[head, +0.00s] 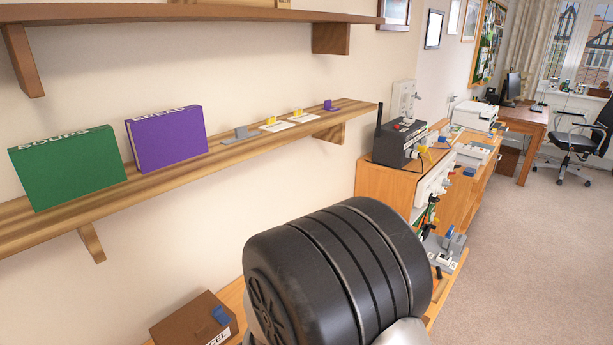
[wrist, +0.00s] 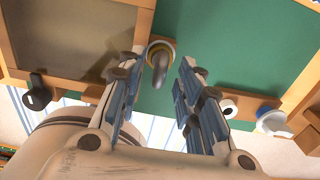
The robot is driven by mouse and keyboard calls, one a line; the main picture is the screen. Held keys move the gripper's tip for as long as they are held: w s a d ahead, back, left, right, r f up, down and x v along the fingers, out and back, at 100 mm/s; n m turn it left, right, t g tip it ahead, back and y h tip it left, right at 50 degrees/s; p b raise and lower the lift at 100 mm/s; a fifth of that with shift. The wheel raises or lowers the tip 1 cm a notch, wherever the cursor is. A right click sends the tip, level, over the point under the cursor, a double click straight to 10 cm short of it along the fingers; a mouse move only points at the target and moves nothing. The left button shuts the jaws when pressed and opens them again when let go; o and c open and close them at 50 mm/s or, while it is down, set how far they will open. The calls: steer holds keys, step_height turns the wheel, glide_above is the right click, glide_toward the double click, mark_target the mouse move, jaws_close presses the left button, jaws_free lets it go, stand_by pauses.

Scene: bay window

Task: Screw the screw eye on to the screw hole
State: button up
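In the wrist view my gripper (wrist: 161,65) is open, its two blue-padded fingers apart. A grey curved piece (wrist: 160,68), which looks like the screw eye, lies between the fingers with a visible gap on each side. A yellow ring (wrist: 161,46) surrounds its upper end, against a wooden frame edge. Whether its far end sits in a screw hole is hidden. A white ring with a dark centre (wrist: 228,107) is on the wood to the right. In the head view my dark arm link fills the lower middle, and neither the gripper nor the screw eye can be made out.
In the wrist view a dark knob (wrist: 37,95) is at left and a white knob (wrist: 272,122) at right, with a green panel (wrist: 235,45) behind. In the head view a shelf (head: 190,165) holds a green book (head: 68,165) and a purple book (head: 166,139). Carpet (head: 530,260) is clear at right.

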steer(key=shift+r+p, duration=2.4)
steer(key=shift+r, duration=0.9)
